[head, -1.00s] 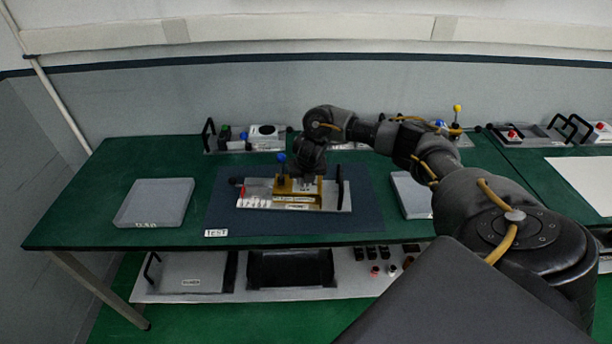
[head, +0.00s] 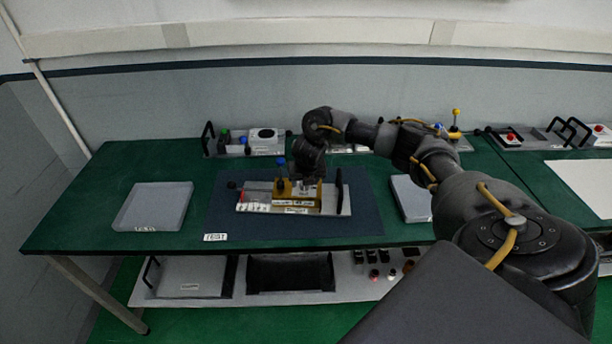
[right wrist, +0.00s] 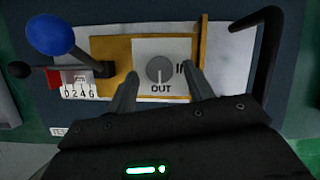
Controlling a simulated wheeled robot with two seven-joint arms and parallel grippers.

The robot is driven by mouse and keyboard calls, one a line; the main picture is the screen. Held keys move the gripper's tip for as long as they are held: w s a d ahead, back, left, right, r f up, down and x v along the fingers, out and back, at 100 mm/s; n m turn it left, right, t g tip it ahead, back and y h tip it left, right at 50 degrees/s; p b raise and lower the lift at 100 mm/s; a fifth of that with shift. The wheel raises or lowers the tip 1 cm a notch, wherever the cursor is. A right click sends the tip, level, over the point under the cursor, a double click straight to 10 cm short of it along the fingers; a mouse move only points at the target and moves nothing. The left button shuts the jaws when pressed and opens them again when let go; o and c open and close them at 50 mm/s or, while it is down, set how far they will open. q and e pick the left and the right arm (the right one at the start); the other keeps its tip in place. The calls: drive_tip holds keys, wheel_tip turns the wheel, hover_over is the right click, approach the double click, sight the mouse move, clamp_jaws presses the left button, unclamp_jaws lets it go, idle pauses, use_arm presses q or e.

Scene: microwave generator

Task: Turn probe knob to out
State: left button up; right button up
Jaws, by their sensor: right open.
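The probe knob (right wrist: 160,69) is a round grey knob on a white plate, with "OUT" printed below it and "IN" to its right. A pale line on it appears to point down at "OUT". My right gripper (right wrist: 160,76) is open, with one finger on each side of the knob and gaps between. In the head view, the device panel (head: 331,201) with its yellow bracket lies on the dark mat, and my right gripper (head: 306,180) is over it, hiding the knob. My left gripper is not in view.
A black handle (right wrist: 268,45) stands at the right. Grey trays (head: 155,206) flank the mat (head: 230,222); more panels stand behind.

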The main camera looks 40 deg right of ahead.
drive_tip(key=p+v, duration=0.3)
drive_tip(key=v, duration=0.7)
